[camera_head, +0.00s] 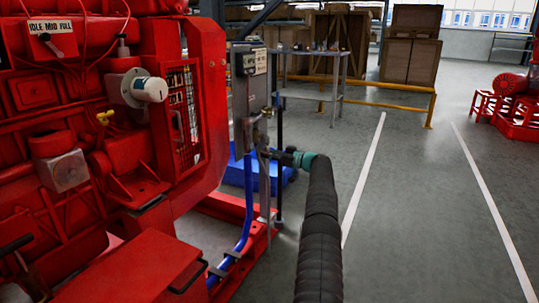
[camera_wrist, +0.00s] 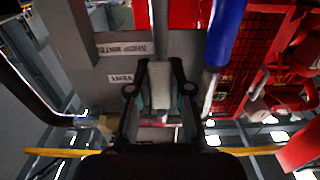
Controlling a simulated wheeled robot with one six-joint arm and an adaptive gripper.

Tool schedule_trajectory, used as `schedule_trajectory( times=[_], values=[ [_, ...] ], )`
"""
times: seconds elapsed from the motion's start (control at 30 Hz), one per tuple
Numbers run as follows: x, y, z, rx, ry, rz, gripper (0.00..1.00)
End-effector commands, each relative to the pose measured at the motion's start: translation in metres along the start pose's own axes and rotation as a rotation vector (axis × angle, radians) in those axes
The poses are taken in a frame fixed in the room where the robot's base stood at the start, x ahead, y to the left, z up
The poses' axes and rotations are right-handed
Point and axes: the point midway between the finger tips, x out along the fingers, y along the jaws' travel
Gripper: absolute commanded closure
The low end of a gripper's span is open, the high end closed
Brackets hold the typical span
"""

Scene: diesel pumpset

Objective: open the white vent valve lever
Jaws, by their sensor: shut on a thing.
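The white vent valve lever (camera_wrist: 159,76) shows in the wrist view as a pale upright bar between my gripper's two fingers. My gripper (camera_wrist: 158,95) is shut on it, with one finger on each side. A label reading VENT (camera_wrist: 121,79) sits on the grey panel to the left of the lever, upside down in this view. In the head view my gripper (camera_head: 266,153) is at the lower part of the grey post beside the red engine. The lever cannot be made out there, and the lever's pivot is hidden.
The red diesel engine (camera_head: 100,120) fills the left of the head view. A grey control box (camera_head: 250,65) stands above my gripper. A blue pipe (camera_wrist: 224,35) runs close beside the fingers. A yellow rail (camera_head: 370,86) and a table stand behind.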

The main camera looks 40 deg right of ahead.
Motion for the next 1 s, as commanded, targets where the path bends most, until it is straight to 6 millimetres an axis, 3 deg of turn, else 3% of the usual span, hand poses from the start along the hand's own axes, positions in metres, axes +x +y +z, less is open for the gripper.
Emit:
schedule_trajectory(
  times=[0.07, 0.1, 0.17, 0.2, 0.67, 0.87, 1.0],
  values=[
    [0.002, 0.001, -0.006, -0.006, 0.006, 0.006, 1.0],
    [0.002, 0.001, -0.006, -0.006, 0.006, 0.006, 0.71],
    [0.002, 0.001, -0.005, -0.006, 0.005, 0.006, 0.56],
    [0.001, 0.001, -0.005, -0.005, 0.004, 0.006, 0.54],
    [-0.011, 0.003, -0.002, -0.001, 0.001, 0.006, 0.54],
    [-0.035, 0.003, -0.003, -0.001, 0.002, 0.009, 0.54],
    [-0.066, 0.003, -0.003, 0.0, 0.002, 0.01, 0.54]
  ],
)
